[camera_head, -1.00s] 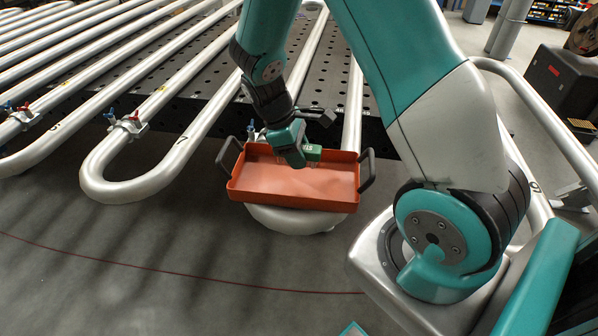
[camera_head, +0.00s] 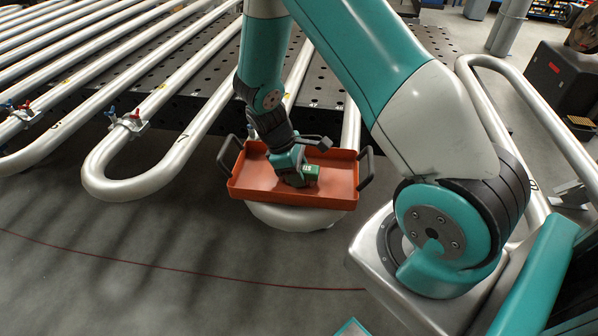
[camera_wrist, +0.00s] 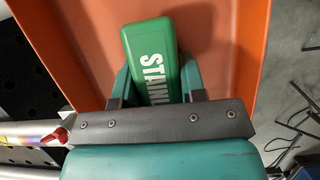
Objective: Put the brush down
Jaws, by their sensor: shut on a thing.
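In the head view my gripper (camera_head: 297,178) reaches down inside the tray. The orange tray (camera_head: 262,190) has low walls and a dark handle at each end. The brush's underside is hidden, so I cannot tell whether it touches the tray floor.
The tray sits over the bend of a silver pipe (camera_head: 293,217). Other silver pipe coils (camera_head: 130,187) run to the left, with red and blue valves (camera_head: 125,118). A dark perforated table (camera_head: 200,107) lies behind. Grey floor is open in front, crossed by a red line.

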